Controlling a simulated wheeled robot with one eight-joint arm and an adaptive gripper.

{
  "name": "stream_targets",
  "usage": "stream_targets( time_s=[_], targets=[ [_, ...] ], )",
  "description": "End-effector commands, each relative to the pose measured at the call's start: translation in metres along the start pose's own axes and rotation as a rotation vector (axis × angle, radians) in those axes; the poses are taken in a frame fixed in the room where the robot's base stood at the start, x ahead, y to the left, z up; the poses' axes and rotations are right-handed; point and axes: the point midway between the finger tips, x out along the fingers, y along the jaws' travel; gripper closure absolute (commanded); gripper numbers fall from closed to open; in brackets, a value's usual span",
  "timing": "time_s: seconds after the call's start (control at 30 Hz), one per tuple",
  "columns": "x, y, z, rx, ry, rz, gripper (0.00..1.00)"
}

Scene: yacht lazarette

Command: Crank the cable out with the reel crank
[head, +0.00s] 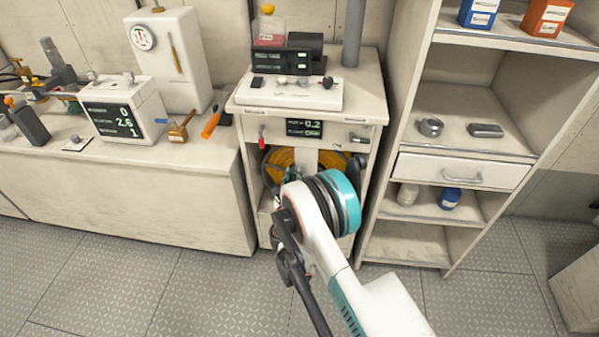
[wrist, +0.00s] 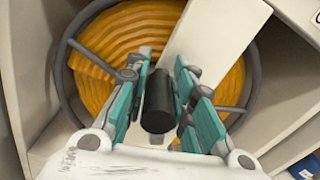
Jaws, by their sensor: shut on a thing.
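The reel (wrist: 95,45) with its yellow-orange cable shows large in the wrist view, with a grey rim around it. In the head view the reel (head: 280,158) sits in the open bay of the cabinet, partly hidden by my arm. The crank's black cylindrical handle (wrist: 159,100) stands between my teal fingers. My gripper (wrist: 160,95) is shut on this handle. A pale flat bar (wrist: 205,40) crosses the reel's face behind the handle. In the head view my arm hides most of the gripper and the crank.
The cabinet (head: 375,110) has a display (head: 304,128) reading about 0.2 and a red lever (head: 262,138) above the bay. A shelf unit (head: 395,180) with a drawer stands close on the right. A workbench (head: 150,190) stands left. The floor in front is clear.

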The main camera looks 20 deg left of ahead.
Motion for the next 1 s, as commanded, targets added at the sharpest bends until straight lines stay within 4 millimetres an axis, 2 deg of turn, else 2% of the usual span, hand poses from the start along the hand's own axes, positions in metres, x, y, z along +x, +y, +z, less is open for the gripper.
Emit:
stream_targets(
  time_s=[0.03,0.3,0.33,0.4,0.77,0.87,1.0],
  targets=[
    [-0.004,0.006,0.0,0.001,0.0,0.01,1.0],
    [-0.004,0.006,-0.001,-0.001,0.0,0.009,1.0],
    [-0.004,0.006,-0.001,-0.001,0.0,0.009,0.75],
    [-0.004,0.006,-0.001,-0.002,0.0,0.008,0.6],
    [-0.003,0.002,0.001,-0.005,0.0,0.003,0.6],
    [-0.003,0.001,0.007,-0.005,0.0,0.002,0.6],
    [-0.004,-0.003,0.025,-0.005,0.0,0.002,0.6]
  ],
)
